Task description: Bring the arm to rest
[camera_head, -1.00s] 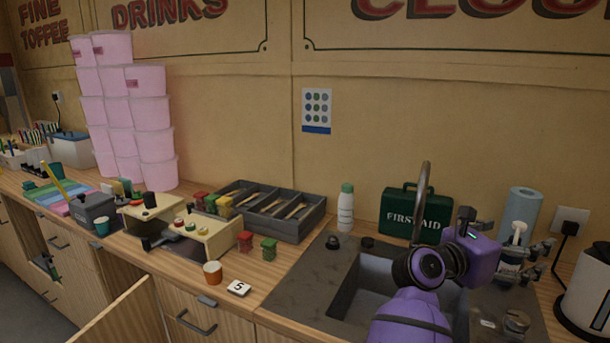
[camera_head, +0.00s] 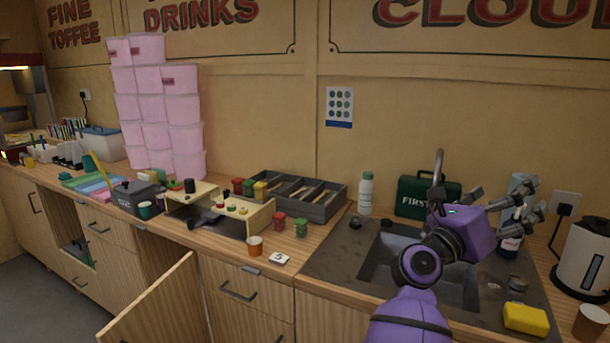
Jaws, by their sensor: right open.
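My right arm (camera_head: 410,318) is purple and comes up from the bottom of the head view over the sink. My right gripper (camera_head: 528,204) is open and empty. Its grey fingers point right, in front of the blue paper roll and a bottle by the wall. My left arm and gripper are not in view.
The sink (camera_head: 378,262) lies under my right arm. A green first aid box (camera_head: 412,198), a white bottle (camera_head: 365,193), a kettle (camera_head: 583,258) and a yellow sponge (camera_head: 525,319) stand around it. A grey divided tray (camera_head: 322,208) is further left. A cupboard door (camera_head: 160,305) stands open.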

